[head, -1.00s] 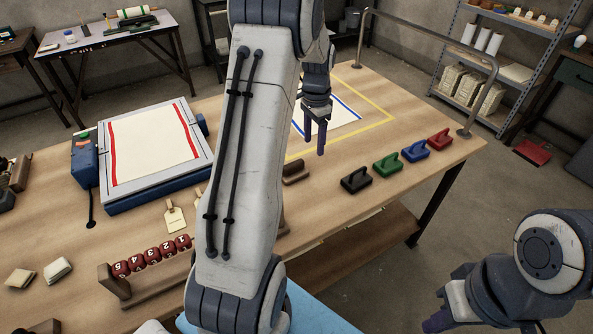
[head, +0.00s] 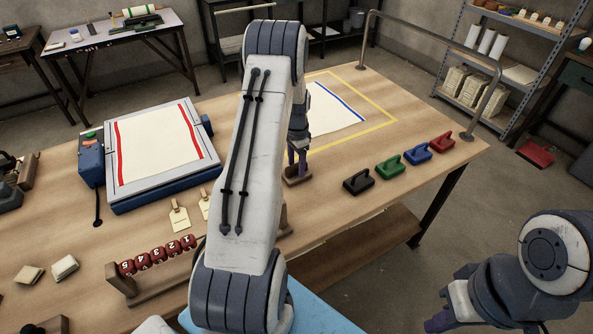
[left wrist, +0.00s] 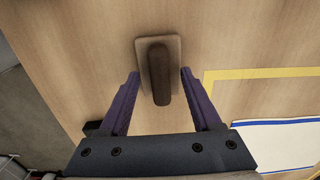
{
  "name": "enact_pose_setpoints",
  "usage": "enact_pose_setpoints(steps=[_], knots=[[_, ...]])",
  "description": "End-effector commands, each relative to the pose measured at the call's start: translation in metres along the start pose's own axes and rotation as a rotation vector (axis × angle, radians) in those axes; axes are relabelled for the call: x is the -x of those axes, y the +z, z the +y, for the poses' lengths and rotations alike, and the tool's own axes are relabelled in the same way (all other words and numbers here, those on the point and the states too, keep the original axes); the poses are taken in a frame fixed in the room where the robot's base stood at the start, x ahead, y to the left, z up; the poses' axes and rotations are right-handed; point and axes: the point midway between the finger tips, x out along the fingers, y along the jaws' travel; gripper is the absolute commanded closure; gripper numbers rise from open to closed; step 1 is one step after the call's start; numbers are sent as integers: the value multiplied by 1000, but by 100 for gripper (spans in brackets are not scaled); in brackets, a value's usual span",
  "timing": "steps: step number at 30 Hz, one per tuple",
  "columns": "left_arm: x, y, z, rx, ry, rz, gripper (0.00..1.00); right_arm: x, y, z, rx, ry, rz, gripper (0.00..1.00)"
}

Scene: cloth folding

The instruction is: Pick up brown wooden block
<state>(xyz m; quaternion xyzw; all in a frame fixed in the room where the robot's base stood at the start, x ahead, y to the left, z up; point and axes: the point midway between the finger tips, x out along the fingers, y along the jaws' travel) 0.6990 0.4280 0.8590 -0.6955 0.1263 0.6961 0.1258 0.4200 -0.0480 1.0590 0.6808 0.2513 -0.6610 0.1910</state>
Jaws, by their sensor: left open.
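The brown wooden block (head: 304,178) has a flat base and a raised handle bar. In the head view it lies on the table, partly hidden behind my left arm. In the left wrist view the block (left wrist: 160,72) lies between the fingertips of my left gripper (left wrist: 160,74), with a gap on each side. My left gripper (head: 298,162) is open and just above the block in the head view. My right gripper (head: 448,318) is at the lower right, away from the table; whether its fingers are open is unclear.
Black (head: 358,180), green (head: 390,166), blue (head: 417,153) and red (head: 441,140) handled blocks stand in a row right of the brown one. A white cloth (head: 335,108) lies inside a yellow outline behind. A framed board (head: 155,145) is at left.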

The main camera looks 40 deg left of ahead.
Motion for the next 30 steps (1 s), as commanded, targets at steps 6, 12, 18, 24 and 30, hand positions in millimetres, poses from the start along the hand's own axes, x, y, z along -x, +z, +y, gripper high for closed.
enact_pose_setpoints(steps=[6,12,18,24,30], knots=[[-6,0,0,1,-1,1,35,1,0,0,0,0,0,100],[-6,0,0,1,-1,1,77,1,0,0,0,0,0,100],[-5,0,-1,1,-2,1,100,1,0,0,0,0,0,100],[-4,0,-1,1,-2,2,100,1,0,0,0,0,0,100],[6,0,-1,1,-3,3,100,-3,0,0,0,0,0,100]])
